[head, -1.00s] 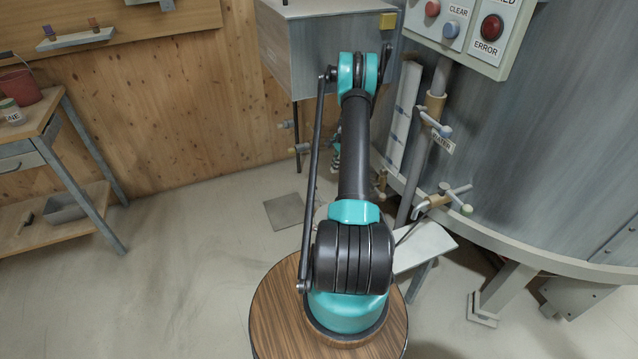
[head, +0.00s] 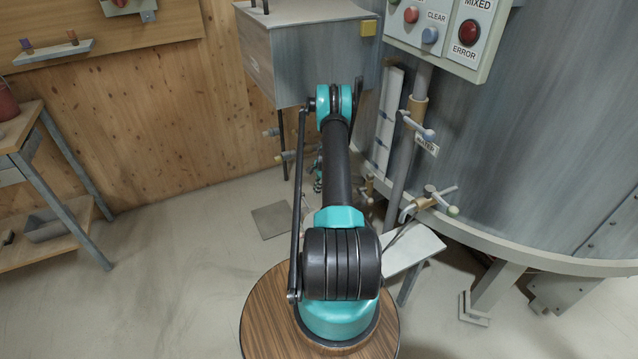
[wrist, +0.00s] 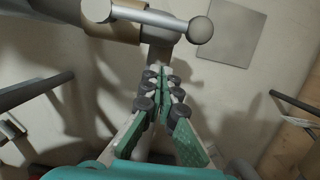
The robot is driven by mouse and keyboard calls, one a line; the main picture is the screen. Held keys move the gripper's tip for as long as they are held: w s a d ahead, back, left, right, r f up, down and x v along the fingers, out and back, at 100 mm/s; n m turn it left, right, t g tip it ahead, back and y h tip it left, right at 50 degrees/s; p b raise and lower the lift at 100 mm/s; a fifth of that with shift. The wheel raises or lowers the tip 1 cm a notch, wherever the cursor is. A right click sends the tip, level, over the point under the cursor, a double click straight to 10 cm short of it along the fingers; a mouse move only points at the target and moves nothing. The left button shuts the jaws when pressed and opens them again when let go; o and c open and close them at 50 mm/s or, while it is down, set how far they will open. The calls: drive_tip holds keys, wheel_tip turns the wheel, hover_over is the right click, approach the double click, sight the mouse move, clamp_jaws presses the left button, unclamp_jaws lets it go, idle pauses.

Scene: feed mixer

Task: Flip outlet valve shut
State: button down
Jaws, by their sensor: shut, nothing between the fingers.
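My gripper (wrist: 160,76) is shut and empty in the wrist view, its fingertips pointing up the picture. Just beyond the tips is a valve with a brass-coloured body (wrist: 70,19) and a grey lever ending in a round knob (wrist: 199,30). I see no contact between them. In the head view my gripper (head: 318,183) is small and mostly hidden behind my arm. A valve with a cross-shaped handle (head: 432,199) is on the mixer's lower side, and another small valve (head: 367,187) sits near the pipe. I cannot tell which one is the outlet valve.
The mixer tank (head: 530,150) fills the right, with a button panel (head: 450,30) and a water valve (head: 416,125) above. A grey box (head: 315,65) hangs behind my arm. A small bench (head: 415,247) stands right of my base.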

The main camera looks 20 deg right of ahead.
sight(307, 203)
drive_tip(key=shift+s+a+f, duration=0.1)
drive_tip(key=shift+a+f, duration=0.1)
drive_tip(key=shift+a, duration=0.8)
drive_tip(key=shift+a+f, duration=0.15)
drive_tip(key=shift+a, duration=0.8)
